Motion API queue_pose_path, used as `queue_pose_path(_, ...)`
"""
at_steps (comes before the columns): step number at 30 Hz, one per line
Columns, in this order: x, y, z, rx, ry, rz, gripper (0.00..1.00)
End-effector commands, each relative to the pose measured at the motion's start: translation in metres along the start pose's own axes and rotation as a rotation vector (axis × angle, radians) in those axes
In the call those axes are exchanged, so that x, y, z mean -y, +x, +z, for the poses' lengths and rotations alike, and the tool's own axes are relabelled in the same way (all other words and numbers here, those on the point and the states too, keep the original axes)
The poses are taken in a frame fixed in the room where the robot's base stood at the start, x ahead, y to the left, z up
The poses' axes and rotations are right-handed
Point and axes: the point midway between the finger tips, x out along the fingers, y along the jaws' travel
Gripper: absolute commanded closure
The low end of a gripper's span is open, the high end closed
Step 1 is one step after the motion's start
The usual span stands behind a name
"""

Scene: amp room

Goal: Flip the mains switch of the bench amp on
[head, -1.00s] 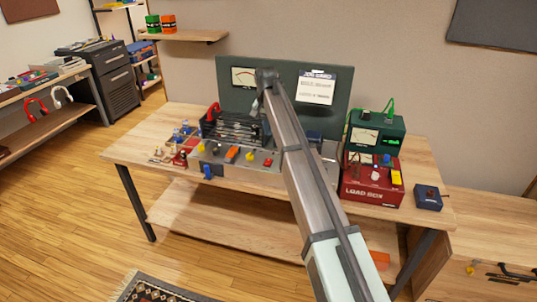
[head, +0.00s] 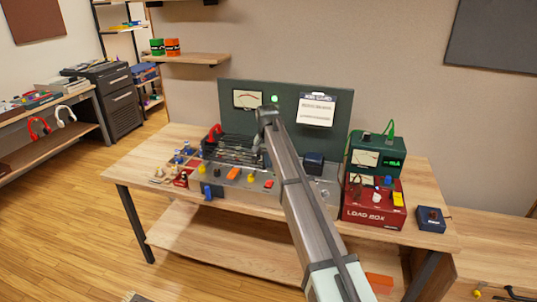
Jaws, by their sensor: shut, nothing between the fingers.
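The bench amp is a grey metal chassis (head: 225,187) on the table with a dark green back panel (head: 238,122). Its front carries a row of coloured controls: an orange one (head: 233,173), yellow ones, a red one (head: 269,184) and a blue one low at the left (head: 208,192). I cannot tell which control is the mains switch or how it is set. A green light (head: 274,99) shows on the back panel. My gripper (head: 257,148) is shut and empty, pointing down above the chassis. My arm hides part of the amp's right half.
A red load box (head: 372,213) with a green meter unit (head: 376,154) on top stands to the right. A small blue box (head: 430,218) is by the table's right end. Small parts (head: 172,172) crowd the left side. The bare tabletop (head: 150,150) shows at the far left.

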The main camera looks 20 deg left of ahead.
Motion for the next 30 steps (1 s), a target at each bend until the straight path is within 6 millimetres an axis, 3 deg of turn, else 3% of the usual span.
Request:
queue_pose_path(3,0.000,0.022,0.001,0.002,0.000,0.001,1.00)
queue_pose_path(12,0.000,0.062,0.000,0.000,0.000,0.000,1.00)
queue_pose_path(18,0.000,0.074,0.000,0.001,0.000,0.000,1.00)
queue_pose_path(30,0.000,0.076,0.000,0.000,0.000,0.000,1.00)
